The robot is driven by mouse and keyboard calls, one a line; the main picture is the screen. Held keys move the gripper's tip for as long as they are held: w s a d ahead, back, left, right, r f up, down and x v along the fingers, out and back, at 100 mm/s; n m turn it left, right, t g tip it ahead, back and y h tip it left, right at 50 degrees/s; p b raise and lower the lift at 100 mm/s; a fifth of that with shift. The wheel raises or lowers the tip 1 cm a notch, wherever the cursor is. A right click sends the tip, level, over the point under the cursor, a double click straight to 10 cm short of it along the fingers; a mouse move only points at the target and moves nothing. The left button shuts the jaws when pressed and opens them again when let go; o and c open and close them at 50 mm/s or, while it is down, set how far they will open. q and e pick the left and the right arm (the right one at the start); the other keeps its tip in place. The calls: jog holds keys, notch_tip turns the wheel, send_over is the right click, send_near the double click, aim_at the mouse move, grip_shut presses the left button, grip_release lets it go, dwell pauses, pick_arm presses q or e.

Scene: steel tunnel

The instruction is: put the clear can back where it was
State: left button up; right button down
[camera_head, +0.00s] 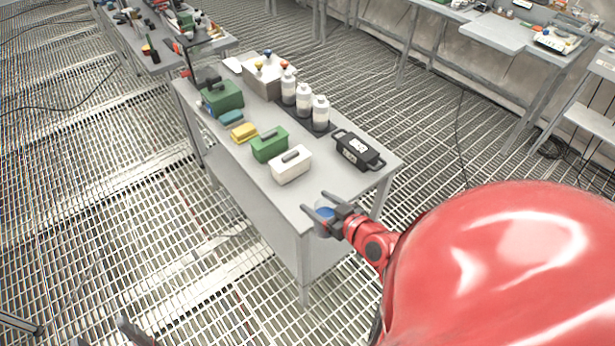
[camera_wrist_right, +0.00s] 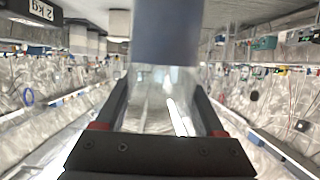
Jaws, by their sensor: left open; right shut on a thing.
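The clear can (camera_head: 324,213) has a blue part and is between the fingers of my right gripper (camera_head: 331,212), which is shut on it. In the head view they are at the near front corner of the grey table (camera_head: 334,193); I cannot tell whether the can touches the top. In the right wrist view the can's clear body (camera_wrist_right: 163,92) and blue-grey band stand between the fingers of my right gripper (camera_wrist_right: 163,110). My left gripper (camera_head: 108,336) is open and empty at the bottom left edge, over the grating floor, mostly out of frame.
A white case (camera_head: 291,165), green case (camera_head: 269,145) and black weight (camera_head: 358,151) stand near the can. Several white bottles (camera_head: 320,113) stand behind. A yellow box (camera_head: 243,132) and a larger green case (camera_head: 222,98) are further left. The near right tabletop is bare.

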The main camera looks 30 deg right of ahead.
jog(key=w+d+f, duration=0.1)
jog(key=w+d, duration=0.1)
jog(key=w, duration=0.2)
jog(key=w+d+f+b, duration=0.1)
jog(key=w+d+f, duration=0.1)
jog(key=w, duration=0.3)
jog(key=w+d+f+b, duration=0.1)
jog(key=w+d, duration=0.1)
jog(key=w, duration=0.2)
jog(key=shift+w+d+f, duration=0.1)
jog(key=shift+w+f, duration=0.15)
jog(key=shift+f, duration=0.15)
jog(key=shift+f+b, duration=0.2)
jog(key=shift+b, duration=0.15)
grip_release()
